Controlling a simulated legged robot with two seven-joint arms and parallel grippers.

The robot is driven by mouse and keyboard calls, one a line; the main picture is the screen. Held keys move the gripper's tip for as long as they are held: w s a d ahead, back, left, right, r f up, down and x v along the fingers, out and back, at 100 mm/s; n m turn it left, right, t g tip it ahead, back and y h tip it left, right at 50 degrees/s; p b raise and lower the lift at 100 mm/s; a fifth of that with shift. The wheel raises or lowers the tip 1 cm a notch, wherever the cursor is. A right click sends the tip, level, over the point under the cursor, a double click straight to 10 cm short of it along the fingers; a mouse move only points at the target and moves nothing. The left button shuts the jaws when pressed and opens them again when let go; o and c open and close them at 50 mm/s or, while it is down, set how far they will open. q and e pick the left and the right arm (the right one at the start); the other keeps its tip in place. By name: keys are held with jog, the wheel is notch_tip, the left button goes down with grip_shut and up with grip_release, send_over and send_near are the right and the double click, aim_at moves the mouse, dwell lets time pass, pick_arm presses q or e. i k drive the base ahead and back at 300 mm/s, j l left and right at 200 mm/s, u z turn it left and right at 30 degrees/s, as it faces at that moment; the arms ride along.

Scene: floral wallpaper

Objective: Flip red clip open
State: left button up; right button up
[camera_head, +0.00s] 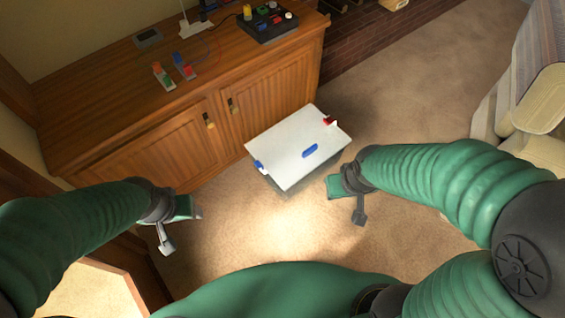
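The red clip (329,121) sits at the far right edge of a white board (290,145). It is small here, and I cannot tell whether it is open or shut. A blue clip (259,166) sits at the board's left edge. A blue bar-like piece (310,151) lies on the board, right of its middle. My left gripper (182,232) is well left of and below the board, with its fingers apart and nothing between them. My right gripper (346,205) is just below the board's right part, apart from the red clip, with its fingers spread and empty.
A wooden cabinet (130,110) stands behind the board at the left. On its top are small coloured items (163,76) and a black box with coloured knobs (265,20). A cushioned seat (545,100) stands at the right. Carpet (410,95) between them is clear.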

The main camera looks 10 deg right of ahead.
aim_at(330, 120)
jog(key=i+l+u, duration=0.15)
jog(key=l, duration=0.25)
jog(key=i+l+u, duration=0.1)
jog(key=i+l, duration=0.25)
jog(key=l, duration=0.15)
jog(key=i+l+u, duration=0.15)
jog(key=l, duration=0.3)
jog(key=i+l+u, duration=0.1)
jog(key=i+l, duration=0.15)
jog(key=l, duration=0.25)
jog(key=i+l+u, duration=0.15)
jog(key=l, duration=0.35)
jog(key=i+l+u, duration=0.1)
jog(key=l, duration=0.4)
jog(key=i+l+u, duration=0.15)
jog(key=l, duration=0.4)
jog(key=i+l+u, duration=0.1)
jog(key=l, duration=0.45)
